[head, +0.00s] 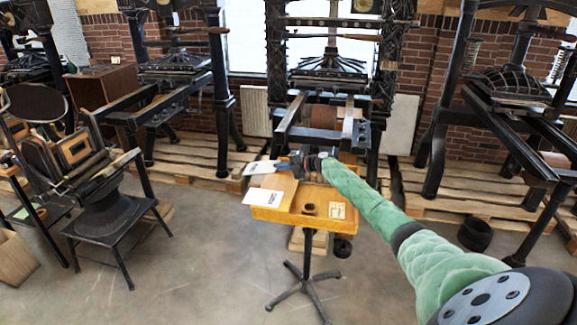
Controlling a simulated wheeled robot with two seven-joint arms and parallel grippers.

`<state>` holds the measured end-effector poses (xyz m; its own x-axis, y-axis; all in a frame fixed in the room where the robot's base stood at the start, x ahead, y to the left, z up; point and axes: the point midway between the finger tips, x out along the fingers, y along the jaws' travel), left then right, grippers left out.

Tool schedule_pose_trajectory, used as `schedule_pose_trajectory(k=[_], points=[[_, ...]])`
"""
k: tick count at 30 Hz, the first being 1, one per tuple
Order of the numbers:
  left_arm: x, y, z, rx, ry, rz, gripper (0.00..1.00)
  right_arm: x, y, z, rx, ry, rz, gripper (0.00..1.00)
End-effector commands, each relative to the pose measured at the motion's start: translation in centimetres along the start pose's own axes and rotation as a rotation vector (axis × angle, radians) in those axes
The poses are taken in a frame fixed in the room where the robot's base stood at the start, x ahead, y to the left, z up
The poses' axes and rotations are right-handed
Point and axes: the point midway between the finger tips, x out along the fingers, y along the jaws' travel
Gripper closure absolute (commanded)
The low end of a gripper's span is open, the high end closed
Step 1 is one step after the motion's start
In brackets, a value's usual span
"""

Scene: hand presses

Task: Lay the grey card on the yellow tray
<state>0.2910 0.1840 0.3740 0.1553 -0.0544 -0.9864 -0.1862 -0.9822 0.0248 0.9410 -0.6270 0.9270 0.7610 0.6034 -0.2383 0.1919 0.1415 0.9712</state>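The yellow tray (290,217) is the orange-yellow top of a small stand in the middle of the head view. My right gripper (274,167) reaches in from the right over the back left of the tray, pointing left. A small pale grey card (257,168) sticks out from its fingertips, and the fingers look shut on it. The card appears just above the tray's back left corner; the exact gap cannot be told. A white card (263,197) lies at the tray's front left. My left gripper is not in view.
The tray has a round hole (309,209) and a small pale square (338,210) at its front right. A black hand press (330,75) stands right behind it. Another dark press (90,180) stands at the left. Open grey floor lies in front.

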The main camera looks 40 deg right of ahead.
Motion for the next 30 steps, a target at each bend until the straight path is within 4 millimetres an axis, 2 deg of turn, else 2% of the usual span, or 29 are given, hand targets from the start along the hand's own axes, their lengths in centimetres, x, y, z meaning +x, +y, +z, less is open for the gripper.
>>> schedule_pose_trajectory(k=[1,3,7,11,17,30], points=[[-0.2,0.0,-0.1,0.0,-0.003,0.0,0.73,-1.1,-0.6,1.1,0.0,-0.002,0.01,1.0],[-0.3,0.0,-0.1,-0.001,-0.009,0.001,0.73,-1.9,-1.1,2.0,-0.003,0.001,0.03,1.0],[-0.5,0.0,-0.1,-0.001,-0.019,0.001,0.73,-2.7,-1.1,2.7,-0.011,0.017,0.065,1.0],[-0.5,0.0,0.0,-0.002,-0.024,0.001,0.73,-2.7,-0.8,2.7,-0.014,0.032,0.097,1.0],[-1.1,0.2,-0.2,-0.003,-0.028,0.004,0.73,-2.5,-1.6,2.7,-0.014,0.036,0.102,1.0],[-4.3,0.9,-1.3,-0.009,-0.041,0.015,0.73,-1.9,-3.9,2.6,-0.014,0.036,0.101,1.0]])
